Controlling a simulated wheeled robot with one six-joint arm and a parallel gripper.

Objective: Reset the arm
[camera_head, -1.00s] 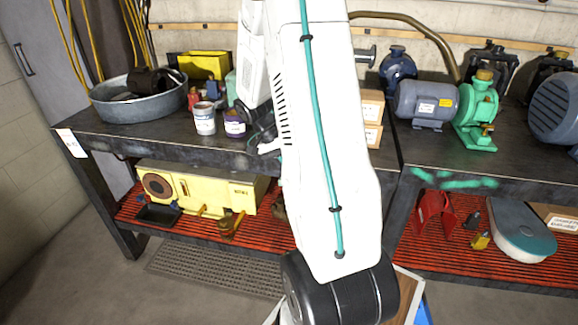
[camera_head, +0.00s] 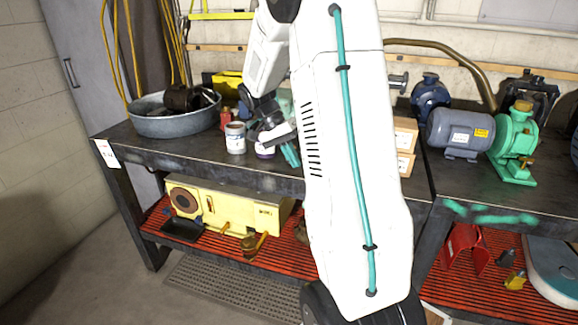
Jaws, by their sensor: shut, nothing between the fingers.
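My white arm with its teal cable stands tall across the middle of the view. My gripper (camera_head: 290,154), dark with teal fingertips, shows left of the arm's large link, in front of the workbench (camera_head: 140,148). It points down and right. It is shut with nothing held. A white-labelled can (camera_head: 235,138) stands upright just to the left.
A metal tub (camera_head: 165,125) sits on the bench's left end. A grey motor (camera_head: 460,130) and a green pump (camera_head: 515,145) stand at right. A yellow machine (camera_head: 230,205) rests on the red lower shelf. Floor is free at lower left.

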